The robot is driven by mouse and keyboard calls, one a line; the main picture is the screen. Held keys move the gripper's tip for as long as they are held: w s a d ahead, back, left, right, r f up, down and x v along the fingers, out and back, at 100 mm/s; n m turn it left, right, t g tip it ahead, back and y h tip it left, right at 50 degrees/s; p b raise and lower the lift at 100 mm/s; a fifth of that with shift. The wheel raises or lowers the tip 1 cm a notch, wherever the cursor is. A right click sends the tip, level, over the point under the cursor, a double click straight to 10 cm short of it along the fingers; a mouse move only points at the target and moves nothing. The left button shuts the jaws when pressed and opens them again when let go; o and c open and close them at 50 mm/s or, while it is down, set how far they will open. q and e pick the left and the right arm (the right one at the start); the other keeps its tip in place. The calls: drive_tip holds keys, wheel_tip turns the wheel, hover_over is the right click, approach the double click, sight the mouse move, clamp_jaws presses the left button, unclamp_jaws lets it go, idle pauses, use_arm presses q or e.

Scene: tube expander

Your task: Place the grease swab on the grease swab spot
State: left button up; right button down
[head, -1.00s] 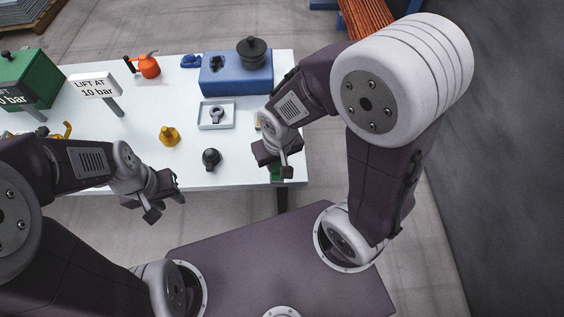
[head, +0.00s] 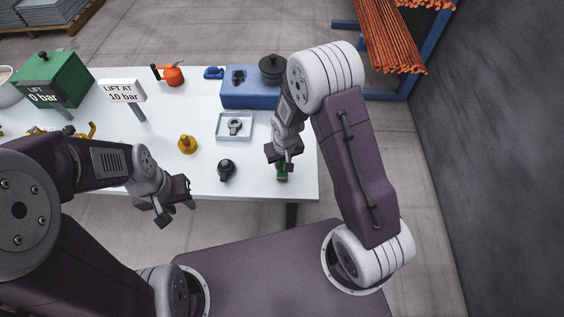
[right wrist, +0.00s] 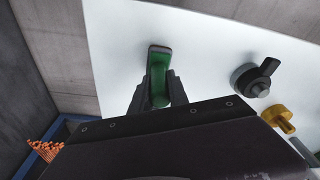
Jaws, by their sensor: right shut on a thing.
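My right gripper (head: 283,163) is low over the table's front right part, shut on a green thing (head: 282,174) that I take to be the grease swab. In the right wrist view the green thing (right wrist: 159,65) sits between the two dark fingers (right wrist: 159,92) and sticks out past their tips. Whether it touches the table, I cannot tell. My left gripper (head: 174,208) is open and empty, in front of the table's front edge. I cannot make out a marked grease swab spot.
On the white table (head: 205,105), a black knobbed part (head: 226,170) and a yellow part (head: 187,145) stand left of my right gripper. A shallow tray (head: 220,135) holds a grey ring part. A blue block (head: 253,96) and a red-orange can (head: 173,75) stand farther back.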

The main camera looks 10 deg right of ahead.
drive_tip(key=shift+w+f, duration=0.15)
drive_tip(key=shift+f, duration=0.3)
drive_tip(key=shift+f, duration=0.15)
drive_tip(key=c, duration=1.4)
unclamp_jaws()
drive_tip(key=shift+o, duration=0.6)
